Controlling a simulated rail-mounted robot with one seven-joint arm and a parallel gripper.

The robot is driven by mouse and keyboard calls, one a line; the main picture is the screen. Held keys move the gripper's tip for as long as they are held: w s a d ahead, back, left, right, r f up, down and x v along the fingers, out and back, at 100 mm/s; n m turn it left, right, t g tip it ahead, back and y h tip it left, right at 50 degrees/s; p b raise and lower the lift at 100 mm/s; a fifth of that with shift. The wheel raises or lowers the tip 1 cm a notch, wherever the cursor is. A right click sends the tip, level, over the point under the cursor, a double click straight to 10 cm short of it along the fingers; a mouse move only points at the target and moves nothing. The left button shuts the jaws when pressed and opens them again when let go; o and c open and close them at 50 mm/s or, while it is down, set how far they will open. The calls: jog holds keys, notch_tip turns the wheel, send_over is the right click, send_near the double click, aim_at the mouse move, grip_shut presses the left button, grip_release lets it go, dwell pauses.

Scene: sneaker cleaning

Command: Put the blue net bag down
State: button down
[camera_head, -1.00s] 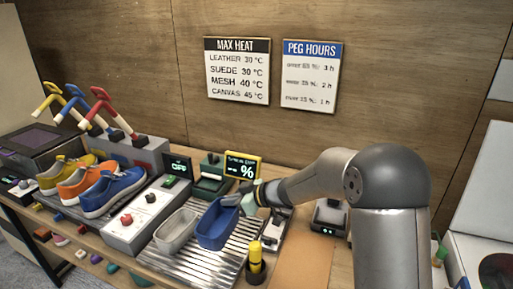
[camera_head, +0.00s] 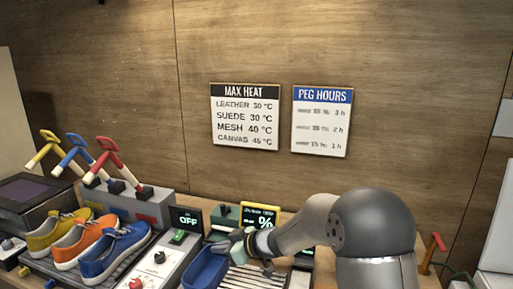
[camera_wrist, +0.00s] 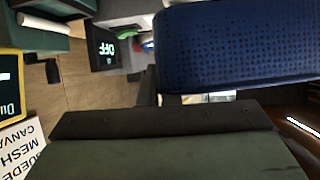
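The blue net bag (camera_head: 205,269) looks like an open blue tub with perforated sides. It is low in the middle of the head view, partly cut off by the bottom edge. In the wrist view its dotted blue wall (camera_wrist: 240,48) fills the upper right. My gripper (camera_head: 232,246) is at the bag's right rim and seems shut on it; the fingertips are mostly hidden. Whether the bag's underside touches the slatted metal rack (camera_head: 240,277) cannot be seen.
Yellow, orange and blue sneakers (camera_head: 112,252) stand at the left. A control box with an OFF display (camera_head: 187,220) is just left of the bag. A percent display (camera_head: 261,217) stands behind my gripper. Two signs (camera_head: 245,117) hang on the wall.

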jog(key=s+d+f+m+t+h, duration=0.1)
jog(key=s+d+m+t+h, duration=0.1)
jog(key=d, duration=1)
jog(key=s+d+f+m+t+h, duration=0.2)
jog(key=d+m+t+h, duration=0.3)
jog(key=d, duration=0.8)
jog(key=m+h, duration=0.1)
jog(key=m, duration=0.2)
jog(key=shift+d, duration=0.25)
